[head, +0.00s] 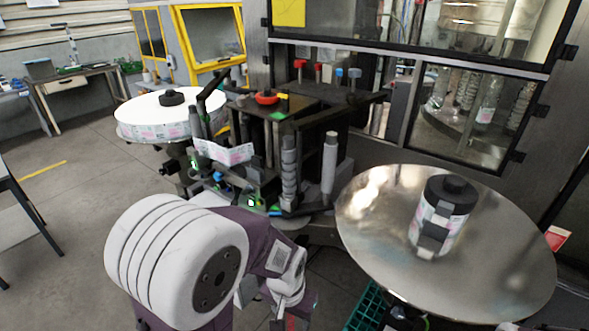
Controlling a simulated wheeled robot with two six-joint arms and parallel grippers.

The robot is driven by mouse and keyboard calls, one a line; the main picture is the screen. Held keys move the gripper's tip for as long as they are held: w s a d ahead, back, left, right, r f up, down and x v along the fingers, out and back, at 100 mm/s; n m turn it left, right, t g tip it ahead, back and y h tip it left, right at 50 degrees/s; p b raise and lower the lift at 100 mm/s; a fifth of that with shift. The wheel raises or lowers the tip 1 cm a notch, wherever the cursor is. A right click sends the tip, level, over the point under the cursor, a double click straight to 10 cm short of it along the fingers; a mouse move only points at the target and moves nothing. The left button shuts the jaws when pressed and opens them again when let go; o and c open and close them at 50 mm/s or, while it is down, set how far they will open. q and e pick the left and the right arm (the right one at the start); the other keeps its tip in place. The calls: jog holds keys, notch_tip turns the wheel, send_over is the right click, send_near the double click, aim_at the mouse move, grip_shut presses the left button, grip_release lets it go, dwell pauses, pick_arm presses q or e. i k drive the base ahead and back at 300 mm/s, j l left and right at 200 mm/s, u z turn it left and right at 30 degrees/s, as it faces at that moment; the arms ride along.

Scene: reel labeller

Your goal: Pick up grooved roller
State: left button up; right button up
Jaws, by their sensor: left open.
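The grooved roller (289,178) appears to be the grey, ringed upright roller at the front of the labelling machine. It stands upright, left of a smooth pale roller (329,165). My left arm comes in from the lower left, its large white joint in front of the machine. My left gripper (298,308) is low at the bottom centre, below the grooved roller and apart from it. It is open and holds nothing that I can see; its fingertips are mostly hidden. My right gripper is not in view.
A large shiny round plate (375,215) at the right carries a dark-capped reel core (440,215). A white label reel (150,105) sits at the machine's left. A green crate (368,308) is under the plate. Glazed machine doors stand behind. Open floor lies at left.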

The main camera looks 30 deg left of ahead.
aim_at(288, 150)
jog(key=z, duration=0.55)
jog(key=k+z, duration=0.1)
jog(key=z, duration=0.95)
jog(key=k+l+z, duration=0.1)
jog(key=z, duration=0.45)
jog(key=l+z, duration=0.1)
jog(key=z, duration=0.45)
jog(key=l+z, duration=0.1)
jog(key=z, duration=0.45)
jog(key=k+l+z, duration=0.1)
jog(key=z, duration=0.45)
jog(key=l+z, duration=0.1)
jog(key=z, duration=0.4)
jog(key=u, duration=5.05)
jog(key=i+j+z, duration=0.15)
jog(key=i+z, duration=0.3)
jog(key=i+j+z, duration=0.3)
jog(key=z, duration=0.15)
jog(key=i, duration=0.05)
